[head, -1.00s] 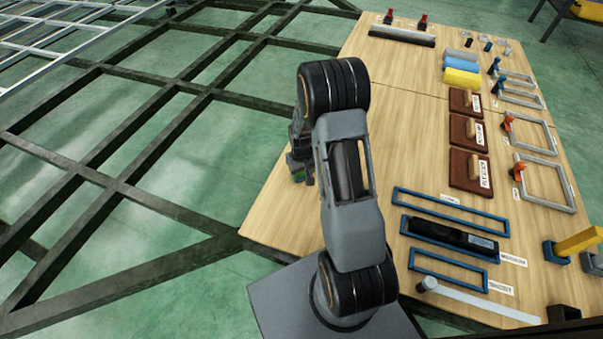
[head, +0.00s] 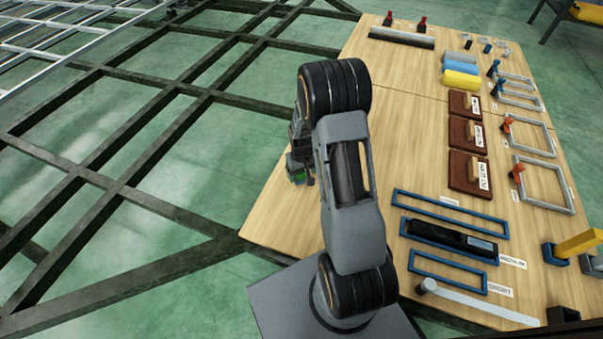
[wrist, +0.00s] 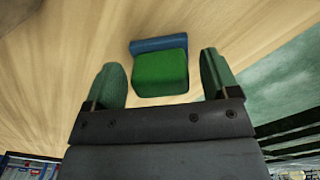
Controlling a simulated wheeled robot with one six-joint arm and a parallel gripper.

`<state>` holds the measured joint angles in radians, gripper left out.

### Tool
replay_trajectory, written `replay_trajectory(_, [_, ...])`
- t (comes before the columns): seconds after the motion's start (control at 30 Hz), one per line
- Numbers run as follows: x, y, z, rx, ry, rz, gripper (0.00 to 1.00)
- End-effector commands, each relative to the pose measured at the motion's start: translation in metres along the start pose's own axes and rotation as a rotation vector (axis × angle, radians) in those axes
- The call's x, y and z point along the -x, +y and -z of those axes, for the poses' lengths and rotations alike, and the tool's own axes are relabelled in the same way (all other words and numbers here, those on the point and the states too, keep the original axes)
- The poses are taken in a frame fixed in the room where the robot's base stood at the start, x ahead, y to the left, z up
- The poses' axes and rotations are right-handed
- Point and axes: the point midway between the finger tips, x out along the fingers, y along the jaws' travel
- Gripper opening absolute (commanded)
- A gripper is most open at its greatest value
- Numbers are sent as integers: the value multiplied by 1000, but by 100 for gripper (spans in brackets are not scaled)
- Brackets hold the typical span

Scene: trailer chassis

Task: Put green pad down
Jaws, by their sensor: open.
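My gripper (wrist: 163,76) is open, its two green fingers standing on either side of the green pad (wrist: 160,74). Gaps show between the pad and both fingers in the wrist view. A blue piece (wrist: 158,45) lies right against the pad's far side; I cannot tell whether they are one part. Light wood fills the view behind them, and the pad appears to rest on it. In the head view my gripper (head: 300,168) is low at the table's left edge, mostly hidden by my arm, with a small green patch of the pad (head: 299,177) showing.
The wooden table (head: 390,150) holds blue frames (head: 450,205), a black device (head: 450,236), brown blocks (head: 470,171) and grey frames (head: 545,185) to the right. Dark chassis beams (head: 150,200) cross the green floor at left. Bare wood lies right of my arm.

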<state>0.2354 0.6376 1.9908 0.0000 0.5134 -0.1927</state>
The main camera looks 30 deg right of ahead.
Motion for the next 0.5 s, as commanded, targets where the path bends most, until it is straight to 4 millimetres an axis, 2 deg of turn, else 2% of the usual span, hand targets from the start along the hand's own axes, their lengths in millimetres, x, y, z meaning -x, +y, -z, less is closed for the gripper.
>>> replay_trajectory(0.03, [12, 0, 0, 0, 3, -1, 81])
replay_trajectory(0.2, [47, 0, 0, 0, 4, -1, 81])
replay_trajectory(0.5, [95, 0, 0, 0, 2, 0, 81])
